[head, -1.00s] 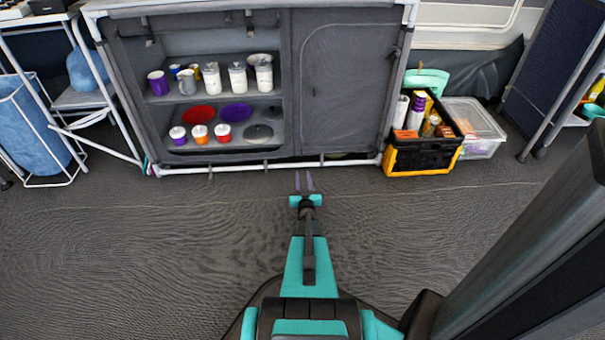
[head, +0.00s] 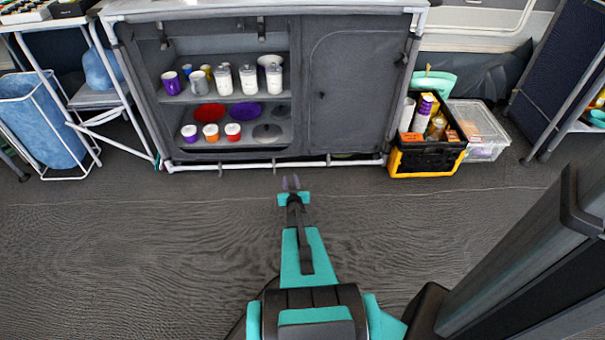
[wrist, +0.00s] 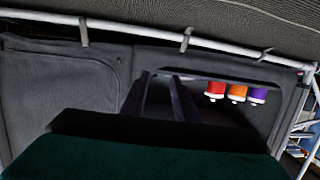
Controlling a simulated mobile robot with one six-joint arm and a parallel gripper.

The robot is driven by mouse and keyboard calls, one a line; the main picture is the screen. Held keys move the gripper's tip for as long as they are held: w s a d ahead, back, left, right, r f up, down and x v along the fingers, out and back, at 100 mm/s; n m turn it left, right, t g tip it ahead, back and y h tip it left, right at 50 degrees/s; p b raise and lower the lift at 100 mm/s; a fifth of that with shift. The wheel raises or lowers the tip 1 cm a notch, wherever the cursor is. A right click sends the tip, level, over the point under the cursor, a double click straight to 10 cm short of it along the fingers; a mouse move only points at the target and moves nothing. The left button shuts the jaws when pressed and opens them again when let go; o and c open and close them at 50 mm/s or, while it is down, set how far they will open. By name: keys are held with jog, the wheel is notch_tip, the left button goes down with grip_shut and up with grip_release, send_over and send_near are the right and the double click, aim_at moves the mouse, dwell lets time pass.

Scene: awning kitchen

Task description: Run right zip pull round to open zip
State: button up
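A grey fabric cupboard (head: 344,160) on a white tube frame stands ahead. Its right door (head: 352,100) is closed, with an arched seam along its left and top edges. A tiny mark (head: 322,94) shows near the door's left edge; I cannot tell whether it is the zip pull. My gripper (head: 291,183) is low in front of the cupboard, left of the right door and apart from it. In the wrist view, where the cupboard appears upside down, the two fingers (wrist: 161,97) stand apart with nothing between them.
The open left side holds cups, jars and bowls, including a purple bowl (head: 245,111). A black and yellow crate (head: 428,159) and a clear box (head: 487,150) stand right of the cupboard. A folding stand (head: 133,137) is at left. The floor ahead is clear.

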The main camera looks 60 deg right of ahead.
jog(key=w+a+r+n+g+y+p, duration=0.1)
jog(key=a+r+n+g+y+p, duration=0.15)
jog(key=a+r+y+p, duration=0.75)
jog(key=a+r+n+g+h+p, duration=0.1)
jog(key=a+r+n+g+p, duration=0.15)
jog(key=a+p, duration=1.6)
jog(key=s+a+r+n+g+y+p, duration=0.1)
jog(key=s+a+r+n+g+p, duration=0.1)
jog(key=s+a+r+g+p, duration=0.3)
jog(key=s+a+r+n+g+y+p, duration=0.1)
jog(key=s+a+r+g+p, duration=0.4)
jog(key=s+a+r+p, duration=0.6)
jog(key=shift+s+a+r+n+p, duration=0.15)
jog(key=shift+s+a+r+n, duration=0.25)
jog(key=shift+s+a+r, duration=2.2)
jog(key=shift+s+a+r+n+p, duration=0.15)
jog(key=shift+s+a+r+n, duration=0.5)
jog(key=shift+a+r, duration=3.65)
jog(key=shift+s+f+m, duration=0.1)
jog(key=shift+s+m, duration=0.15)
jog(key=shift+s, duration=0.05)
